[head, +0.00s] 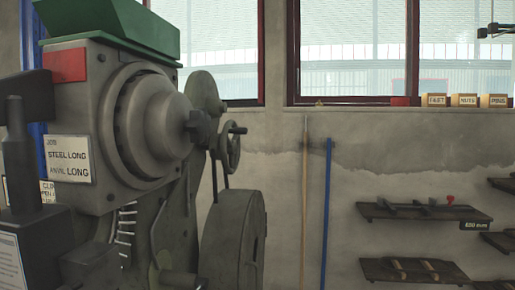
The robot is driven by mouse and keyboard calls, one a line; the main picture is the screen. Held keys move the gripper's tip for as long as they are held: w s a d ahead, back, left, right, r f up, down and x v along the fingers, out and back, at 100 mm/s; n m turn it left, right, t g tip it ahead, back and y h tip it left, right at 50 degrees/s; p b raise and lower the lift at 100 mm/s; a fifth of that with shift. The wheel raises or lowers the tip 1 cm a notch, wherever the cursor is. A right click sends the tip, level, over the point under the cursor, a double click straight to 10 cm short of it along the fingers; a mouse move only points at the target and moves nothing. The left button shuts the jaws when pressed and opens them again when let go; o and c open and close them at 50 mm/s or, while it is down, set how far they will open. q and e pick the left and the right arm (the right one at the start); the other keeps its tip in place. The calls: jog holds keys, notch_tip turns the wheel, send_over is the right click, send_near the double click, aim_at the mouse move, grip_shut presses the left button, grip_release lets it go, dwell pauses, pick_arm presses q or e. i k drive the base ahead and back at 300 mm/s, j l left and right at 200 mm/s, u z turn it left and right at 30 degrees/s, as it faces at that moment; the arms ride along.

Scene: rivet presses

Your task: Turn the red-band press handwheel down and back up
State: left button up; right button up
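The press (165,140) fills the left half of the head view, close to me. It is grey, with a green hopper-like top (115,30) and a red band (65,65) on its upper left block. A white label (69,160) below reads "JOB STEEL LONG, ANVIL LONG". A small dark handwheel (233,152) with a short knob stands at the press's right side, seen nearly edge-on. A larger grey wheel (238,235) sits below it. I see neither of my grippers for certain, and nothing visibly touches the handwheel.
Wall shelves (425,212) with tools are at the right. Small boxes (437,100) labelled FEET, NUTS and PINS stand on the window ledge. A wooden pole (305,190) and a blue pole (328,210) lean on the wall. A dark object (496,30) shows at the top right, unclear.

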aim_at(233, 147)
jog(key=i+l+u, duration=0.1)
jog(key=l+u, duration=0.15)
jog(key=l, duration=0.3)
jog(key=i+l+u, duration=0.1)
jog(key=l+u, duration=0.2)
jog(key=l, duration=0.3)
jog(key=i+l+u, duration=0.45)
jog(key=l, duration=0.2)
jog(key=l+u, duration=0.2)
jog(key=l, duration=0.15)
jog(key=i+l+u, duration=0.2)
jog(key=l, duration=0.2)
